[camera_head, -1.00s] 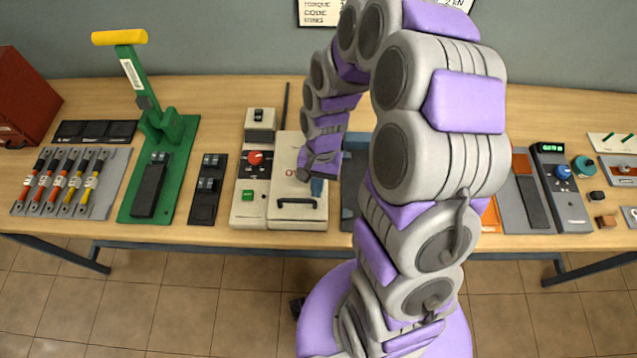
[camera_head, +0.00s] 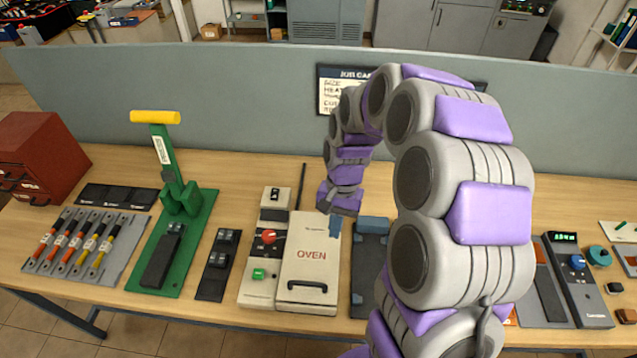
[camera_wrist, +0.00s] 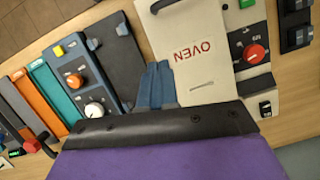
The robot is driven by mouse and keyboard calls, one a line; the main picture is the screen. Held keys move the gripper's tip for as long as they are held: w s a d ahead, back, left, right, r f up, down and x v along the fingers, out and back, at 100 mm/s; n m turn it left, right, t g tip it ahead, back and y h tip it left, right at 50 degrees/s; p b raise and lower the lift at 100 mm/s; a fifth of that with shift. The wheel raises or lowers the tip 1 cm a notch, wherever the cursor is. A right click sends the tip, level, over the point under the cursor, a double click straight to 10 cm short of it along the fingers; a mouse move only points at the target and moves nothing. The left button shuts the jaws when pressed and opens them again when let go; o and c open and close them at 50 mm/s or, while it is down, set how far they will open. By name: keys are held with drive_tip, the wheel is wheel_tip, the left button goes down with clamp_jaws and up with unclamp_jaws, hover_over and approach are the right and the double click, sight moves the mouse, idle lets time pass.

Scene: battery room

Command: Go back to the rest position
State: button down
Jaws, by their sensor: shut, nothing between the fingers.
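My gripper (camera_head: 335,224) hangs from my raised, curved grey-and-purple arm, above the right edge of the oven (camera_head: 311,255). Its blue fingers also show in the wrist view (camera_wrist: 157,86); they are together with nothing between them. The oven is a white box with red OVEN lettering and a dark handle at its front, and its lid looks closed. It appears upside down in the wrist view (camera_wrist: 192,55). The gap between fingertips and bench cannot be judged exactly.
A control panel with a red knob (camera_head: 268,237) adjoins the oven. A green press with a yellow handle (camera_head: 155,117) and a rack of coloured cables (camera_head: 82,245) stand left. A meter (camera_head: 578,265) is at right. A grey partition (camera_head: 230,110) runs behind the bench (camera_head: 225,190).

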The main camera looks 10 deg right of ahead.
drive_tip(key=shift+d, duration=0.1)
drive_tip(key=s+r+n+b, duration=0.1)
drive_tip(key=s+r+n, duration=0.2)
drive_tip(key=s, duration=0.9)
drive_tip(key=s+r+n+t+h+b, duration=0.1)
drive_tip(key=s+r, duration=0.5)
drive_tip(key=s, duration=0.7)
drive_tip(key=shift+s+r+n+h, duration=0.2)
drive_tip(key=shift+n+h, duration=0.1)
drive_tip(key=shift+n, duration=0.6)
